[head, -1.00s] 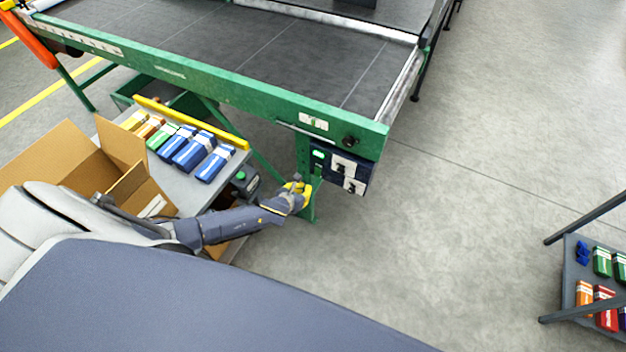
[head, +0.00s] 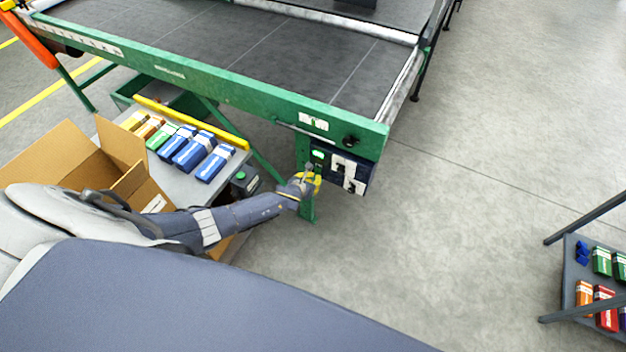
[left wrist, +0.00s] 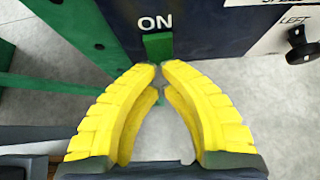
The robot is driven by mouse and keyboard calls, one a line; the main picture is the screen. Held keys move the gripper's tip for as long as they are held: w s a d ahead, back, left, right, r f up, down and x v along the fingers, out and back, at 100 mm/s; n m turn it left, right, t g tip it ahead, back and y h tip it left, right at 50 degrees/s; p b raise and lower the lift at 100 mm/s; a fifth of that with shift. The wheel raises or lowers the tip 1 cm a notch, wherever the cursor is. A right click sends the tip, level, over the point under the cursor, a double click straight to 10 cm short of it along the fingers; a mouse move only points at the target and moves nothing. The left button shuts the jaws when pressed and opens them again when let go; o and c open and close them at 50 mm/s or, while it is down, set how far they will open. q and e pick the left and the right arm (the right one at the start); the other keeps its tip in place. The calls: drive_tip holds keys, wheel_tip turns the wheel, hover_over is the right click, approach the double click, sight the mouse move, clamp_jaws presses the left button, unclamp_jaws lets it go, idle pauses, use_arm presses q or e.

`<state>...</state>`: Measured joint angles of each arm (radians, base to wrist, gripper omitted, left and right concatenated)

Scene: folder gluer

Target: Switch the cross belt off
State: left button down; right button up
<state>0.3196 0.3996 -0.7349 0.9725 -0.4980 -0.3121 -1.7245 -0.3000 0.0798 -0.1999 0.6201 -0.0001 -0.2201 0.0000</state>
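The dark blue control box (head: 341,169) hangs under the right end of the green-framed belt table. It has a green part (head: 318,155) at its left and white plates with dark knobs. In the left wrist view, a green switch piece (left wrist: 158,46) sits below the white word ON on the dark panel (left wrist: 205,22). My left gripper (head: 315,181) is just below and left of the box. In the left wrist view its yellow fingertips (left wrist: 158,67) come together right at the lower end of the green piece, with nothing between them. Contact is unclear. My right gripper is out of view.
The belt table (head: 250,95) spans the top, with a green leg (head: 306,205) beside my gripper. A side table with several cartons (head: 196,150) and an open cardboard box (head: 60,160) stand left. A rack (head: 585,265) is at far right. Open floor lies between.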

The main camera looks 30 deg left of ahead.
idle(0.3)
use_arm(q)
drive_tip(key=shift+w+f, duration=0.15)
drive_tip(key=shift+w, duration=0.35)
drive_tip(key=shift+w+r, duration=0.15)
drive_tip(key=shift+r, duration=0.75)
